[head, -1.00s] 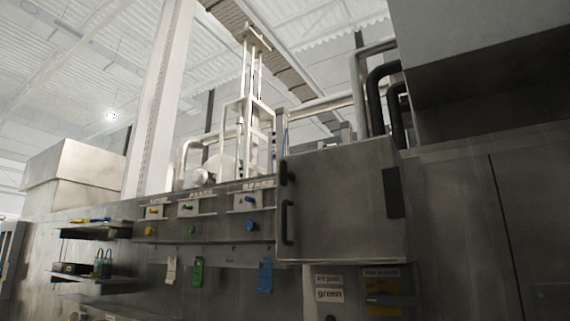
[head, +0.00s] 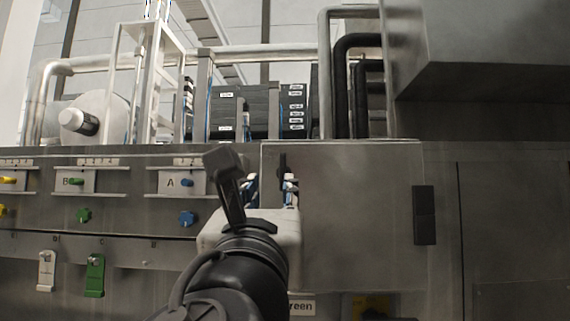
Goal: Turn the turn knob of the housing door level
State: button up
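The housing door (head: 350,225) is a flat grey metal panel, seen closed in the head view. Its turn knob (head: 283,163) is a narrow black piece near the door's upper left edge and looks upright. My gripper (head: 271,186) is in front of the door's left edge, at or just below the knob. Its two finger sides show apart, left and right. The fingertips are not clear, so I cannot tell if they touch the knob. My arm and gripper body hide the black door handle below.
A black plate (head: 424,215) sits at the door's right edge. To the left is a panel with a blue knob (head: 187,183), a green knob (head: 76,181) and hanging tags (head: 95,275). A large grey box (head: 480,55) overhangs at upper right.

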aim_at(282, 164)
jog(key=p+x, duration=0.1)
jog(key=x, duration=0.4)
jog(key=p+x, duration=0.2)
jog(key=x, duration=0.4)
jog(key=p+x, duration=0.2)
jog(key=x, duration=0.4)
jog(key=shift+w+d+r, duration=0.15)
jog(key=shift+d+r, duration=0.05)
jog(key=shift+d, duration=0.1)
jog(key=shift+c, duration=0.4)
grip_shut()
